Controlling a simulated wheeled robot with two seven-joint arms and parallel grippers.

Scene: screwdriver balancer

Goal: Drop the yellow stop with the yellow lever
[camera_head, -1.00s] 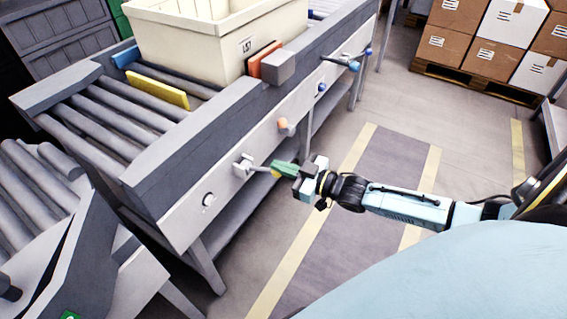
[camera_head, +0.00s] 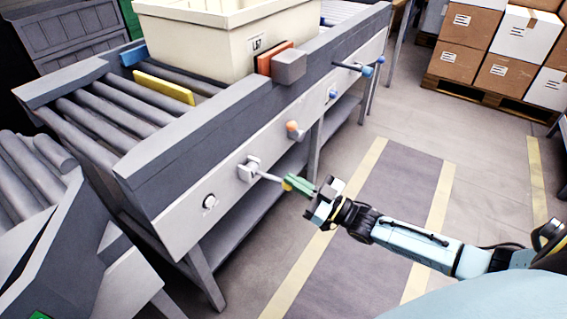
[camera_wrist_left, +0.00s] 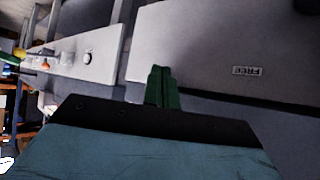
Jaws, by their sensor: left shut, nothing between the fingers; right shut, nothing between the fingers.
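The yellow stop (camera_head: 165,88) is a flat plate standing up between the conveyor rollers, in front of the cream bin. The yellow lever (camera_head: 287,184) sticks out from the conveyor's side panel on a thin rod, with its yellow knob at the outer end. My right gripper (camera_head: 297,186) has green fingers that are shut and empty. Its fingertips are at the yellow knob; whether they touch it I cannot tell. My left gripper (camera_wrist_left: 162,88) is shut and empty in the left wrist view, in front of a light grey panel.
The cream bin (camera_head: 205,38) sits on the rollers beside an orange stop (camera_head: 275,58) and a blue stop (camera_head: 132,54). An orange lever (camera_head: 294,128) and blue levers (camera_head: 364,70) line the same panel. A round knob (camera_head: 209,202) is nearer.

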